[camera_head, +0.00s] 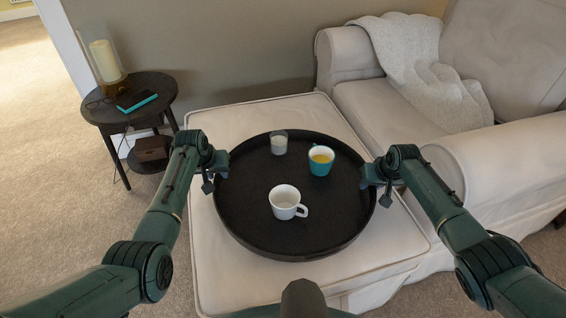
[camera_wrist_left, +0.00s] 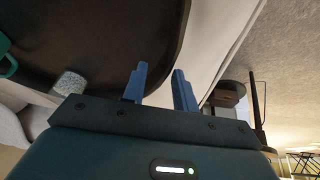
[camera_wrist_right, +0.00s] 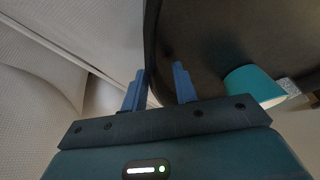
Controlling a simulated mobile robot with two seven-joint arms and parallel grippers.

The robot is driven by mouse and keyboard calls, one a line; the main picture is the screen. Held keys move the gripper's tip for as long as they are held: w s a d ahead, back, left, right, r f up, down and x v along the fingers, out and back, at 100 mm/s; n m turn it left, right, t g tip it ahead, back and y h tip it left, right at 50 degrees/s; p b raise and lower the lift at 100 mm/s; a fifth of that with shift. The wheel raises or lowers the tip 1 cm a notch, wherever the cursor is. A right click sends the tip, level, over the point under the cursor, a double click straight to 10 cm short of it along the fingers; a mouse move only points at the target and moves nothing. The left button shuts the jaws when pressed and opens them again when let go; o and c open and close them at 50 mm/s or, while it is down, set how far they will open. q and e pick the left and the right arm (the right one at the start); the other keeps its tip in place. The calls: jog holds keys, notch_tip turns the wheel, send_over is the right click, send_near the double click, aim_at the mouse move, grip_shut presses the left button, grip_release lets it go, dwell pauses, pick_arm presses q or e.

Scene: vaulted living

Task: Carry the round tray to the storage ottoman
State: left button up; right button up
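The round black tray (camera_head: 250,225) lies level on a cream upholstered block (camera_head: 225,275) beside the sofa; I cannot tell whether this block is the storage ottoman. On the tray stand a white mug (camera_head: 284,203), a teal mug (camera_head: 320,163) with yellow drink, and a small pale cup (camera_head: 279,144). My left gripper (camera_head: 212,172) is at the tray's left edge. Its fingers (camera_wrist_left: 160,88) are apart, with the rim between them. My right gripper (camera_head: 377,180) is at the right edge, its fingers (camera_wrist_right: 158,88) also apart around the rim.
A cream sofa (camera_head: 480,70) with a pale throw (camera_head: 420,70) adjoins at the right. A dark round side table (camera_head: 145,85) with a candle lamp (camera_head: 105,60) and a teal book (camera_head: 137,101) stands at the left. Carpet (camera_head: 60,200) at the left is clear.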

pick_arm(q)
jog(key=v, duration=1)
jog(key=shift+r, duration=0.3)
pick_arm(e)
jog(key=v, duration=1.2)
pick_arm(q)
jog(key=shift+s, duration=0.15)
